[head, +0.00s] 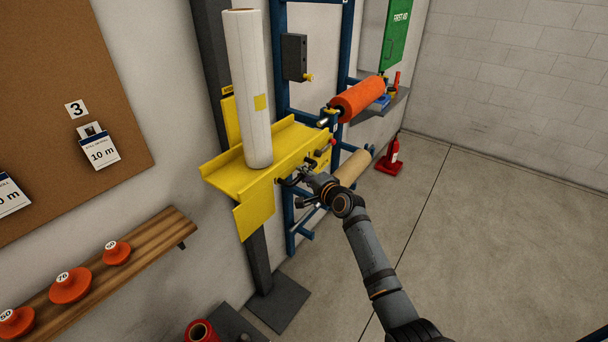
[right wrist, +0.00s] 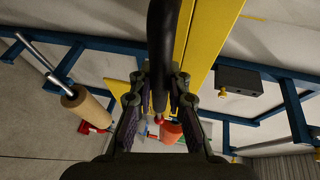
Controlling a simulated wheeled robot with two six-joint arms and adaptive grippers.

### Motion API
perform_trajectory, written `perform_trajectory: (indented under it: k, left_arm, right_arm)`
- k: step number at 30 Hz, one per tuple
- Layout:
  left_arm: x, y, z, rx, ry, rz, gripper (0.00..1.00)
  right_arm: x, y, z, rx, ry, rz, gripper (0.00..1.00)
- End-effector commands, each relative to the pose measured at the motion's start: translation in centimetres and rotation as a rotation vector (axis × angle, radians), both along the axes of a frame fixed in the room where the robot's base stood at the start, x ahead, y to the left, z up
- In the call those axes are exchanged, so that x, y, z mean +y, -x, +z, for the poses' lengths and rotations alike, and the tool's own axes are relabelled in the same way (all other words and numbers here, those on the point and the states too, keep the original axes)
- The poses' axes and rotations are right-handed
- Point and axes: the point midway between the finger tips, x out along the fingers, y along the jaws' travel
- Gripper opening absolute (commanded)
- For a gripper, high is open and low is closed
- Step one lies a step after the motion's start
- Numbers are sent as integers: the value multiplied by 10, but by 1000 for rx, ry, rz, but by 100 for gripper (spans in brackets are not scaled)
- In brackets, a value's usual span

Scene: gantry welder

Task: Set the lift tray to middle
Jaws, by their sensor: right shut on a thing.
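The yellow lift tray (head: 226,182) sits partway up a dark upright post on the wall. A tall white roll (head: 247,90) with a yellow label stands on it. My right gripper (head: 304,174) is at the tray's front right edge. In the right wrist view its fingers (right wrist: 158,100) are closed around a black bar-like handle (right wrist: 163,60), beside the yellow tray metal (right wrist: 210,35). The gripper hides part of the handle in the head view. My left gripper is not in view.
A blue rack behind the tray holds an orange roll (head: 360,98) and a tan roll (head: 353,167). A wooden shelf (head: 110,270) with orange pieces is at the lower left. The floor at right is clear.

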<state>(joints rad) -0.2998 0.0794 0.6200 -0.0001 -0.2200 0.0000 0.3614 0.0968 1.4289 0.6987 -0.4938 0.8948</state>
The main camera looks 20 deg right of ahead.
Motion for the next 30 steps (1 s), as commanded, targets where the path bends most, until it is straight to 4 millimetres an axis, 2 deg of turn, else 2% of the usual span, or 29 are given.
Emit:
perform_trajectory:
  k: [1, 5, 6, 10, 20, 23, 30]
  left_arm:
    - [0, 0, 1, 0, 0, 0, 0]
    - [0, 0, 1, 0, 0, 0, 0]
    - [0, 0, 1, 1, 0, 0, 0]
    - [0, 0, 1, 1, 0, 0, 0]
    - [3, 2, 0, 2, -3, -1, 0]
    - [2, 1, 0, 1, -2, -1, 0]
    - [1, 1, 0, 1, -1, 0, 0]
  right_arm:
    - [-1, -3, 13, -25, 0, -4, 0]
    - [-1, -3, 13, -25, -1, -4, 0]
    - [-1, -3, 13, -25, -1, -4, 21]
    - [-1, -3, 12, -23, 0, -3, 38]
    - [-2, 2, 7, -13, 1, -2, 39]
    - [-5, 15, 8, -12, 2, -2, 39]
    - [-19, 71, 19, -14, 4, -1, 39]
